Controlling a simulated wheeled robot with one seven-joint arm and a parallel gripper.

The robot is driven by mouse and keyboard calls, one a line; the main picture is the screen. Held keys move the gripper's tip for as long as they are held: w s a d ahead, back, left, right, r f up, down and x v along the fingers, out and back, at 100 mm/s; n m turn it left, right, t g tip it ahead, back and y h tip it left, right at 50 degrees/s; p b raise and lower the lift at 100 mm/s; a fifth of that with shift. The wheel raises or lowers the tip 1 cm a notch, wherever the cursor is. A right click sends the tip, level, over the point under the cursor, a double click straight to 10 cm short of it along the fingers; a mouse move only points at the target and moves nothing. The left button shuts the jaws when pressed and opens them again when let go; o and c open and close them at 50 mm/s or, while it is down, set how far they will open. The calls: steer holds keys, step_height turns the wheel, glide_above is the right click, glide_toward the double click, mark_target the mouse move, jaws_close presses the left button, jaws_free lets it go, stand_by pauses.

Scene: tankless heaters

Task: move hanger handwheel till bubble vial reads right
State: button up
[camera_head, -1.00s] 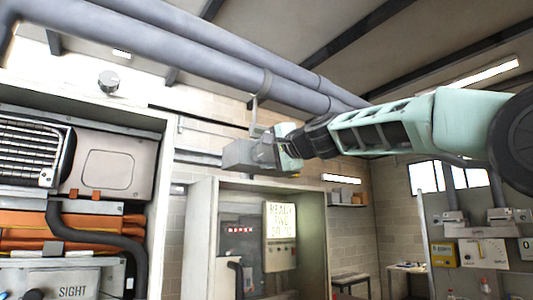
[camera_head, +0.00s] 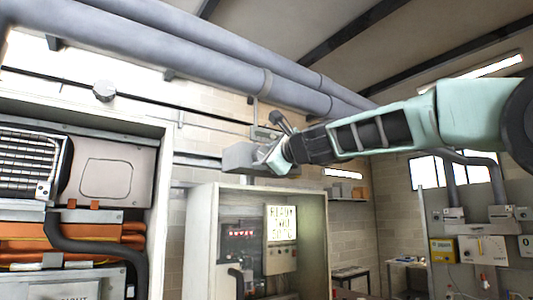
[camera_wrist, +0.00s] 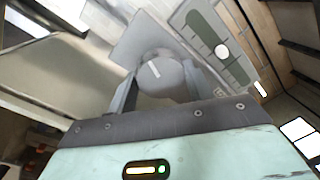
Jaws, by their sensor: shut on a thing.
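The hanger handwheel (camera_wrist: 158,62) is a grey round knob with a white index mark, seen in the wrist view. My gripper (camera_wrist: 163,78) is shut on it, one finger on each side. The bubble vial (camera_wrist: 205,31) is a green strip on a pale plate to the right of the handwheel. Its white round bubble lies around the middle of the strip, between dark lines. In the head view my gripper (camera_head: 265,160) is up at the hanger below the pipes, and my wrist hides the handwheel there.
Thick grey pipes (camera_head: 170,42) run overhead close above my arm. Heater equipment (camera_head: 105,170) is at left, and a panel with gauges (camera_head: 482,250) is at right.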

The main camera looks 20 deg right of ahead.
steer(key=shift+m+p, duration=0.4)
steer(key=shift+m, duration=0.9)
steer(key=o, duration=1)
steer(key=shift+c, duration=0.2)
steer(key=shift+s, duration=0.1)
steer(key=b+v, duration=0.9)
steer(key=v, duration=0.8)
steer(key=shift+s, duration=0.2)
